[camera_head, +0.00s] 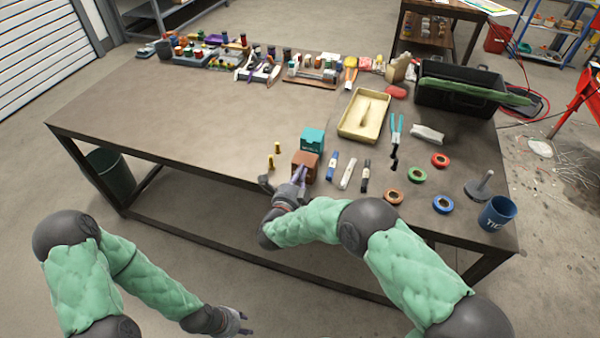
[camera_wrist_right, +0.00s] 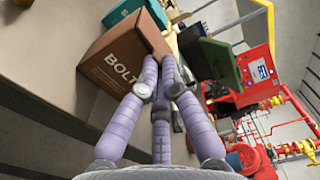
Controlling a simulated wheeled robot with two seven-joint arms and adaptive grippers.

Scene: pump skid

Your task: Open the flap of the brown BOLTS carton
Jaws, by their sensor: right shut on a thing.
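The brown BOLTS carton (camera_head: 311,159) stands near the front edge of the workbench, with a teal carton (camera_head: 312,139) just behind it. My right gripper (camera_head: 301,174) is at the front of the brown carton. In the right wrist view the carton (camera_wrist_right: 108,58) shows its BOLTS lettering, and the purple fingers (camera_wrist_right: 160,62) are closed together at its upper edge, shut on it. The fingers hide part of that edge, and I cannot tell how far the flap is raised. My left gripper (camera_head: 242,323) is empty, low in front of the bench, its fingers apart.
Two small yellow-brass pieces (camera_head: 274,155) stand left of the carton. Markers (camera_head: 348,174) lie to its right, then several tape rolls (camera_head: 394,198) and a blue cup (camera_head: 497,213). A tan tray (camera_head: 365,115) lies behind.

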